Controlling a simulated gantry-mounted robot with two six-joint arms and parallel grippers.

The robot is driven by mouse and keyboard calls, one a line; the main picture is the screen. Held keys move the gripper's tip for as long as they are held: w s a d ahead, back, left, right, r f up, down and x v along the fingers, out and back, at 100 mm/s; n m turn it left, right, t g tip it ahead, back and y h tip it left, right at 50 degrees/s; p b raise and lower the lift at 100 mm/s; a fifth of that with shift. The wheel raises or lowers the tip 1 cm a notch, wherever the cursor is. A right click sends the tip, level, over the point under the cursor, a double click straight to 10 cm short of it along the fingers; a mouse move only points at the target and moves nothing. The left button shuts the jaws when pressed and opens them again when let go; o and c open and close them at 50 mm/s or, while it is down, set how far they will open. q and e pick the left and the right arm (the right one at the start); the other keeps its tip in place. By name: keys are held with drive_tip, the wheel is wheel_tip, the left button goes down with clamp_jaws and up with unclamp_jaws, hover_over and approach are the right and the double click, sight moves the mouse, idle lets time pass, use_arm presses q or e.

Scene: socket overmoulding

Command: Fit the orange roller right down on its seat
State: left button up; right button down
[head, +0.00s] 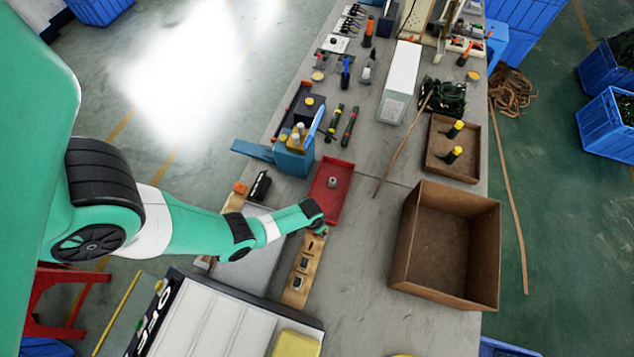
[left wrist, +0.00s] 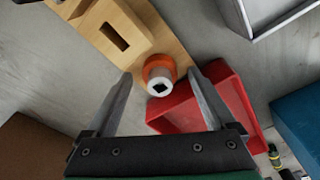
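The orange roller (left wrist: 158,65) shows in the left wrist view as an orange ring around a pale cylinder with a dark square hole facing the camera. It is at the end of the wooden fixture (left wrist: 165,25), beside the red tray (left wrist: 180,118). My left gripper (left wrist: 160,75) is open, its fingers on either side of the roller with a gap on each side. I cannot tell how deep the roller sits; its underside is hidden. In the head view my left gripper (head: 314,216) is over the fixture's far end (head: 300,275) and hides most of the roller. My right gripper is not in view.
The red tray (head: 338,203) holds a small grey part (head: 332,182). A blue holder with tools (head: 292,158) stands beyond it. A large brown box (head: 410,240) and a smaller brown tray (head: 436,165) are at right. The grey table between box and fixture is clear.

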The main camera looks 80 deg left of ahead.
use_arm(q)
clamp_jaws()
idle(0.3)
drive_tip(key=shift+r+p, duration=0.55)
drive_tip(key=r+p, duration=0.4)
drive_tip(key=shift+s, duration=0.4)
drive_tip(key=s+r+p, duration=0.8)
drive_tip(key=s, duration=0.5)
drive_tip(key=shift+d, duration=0.4)
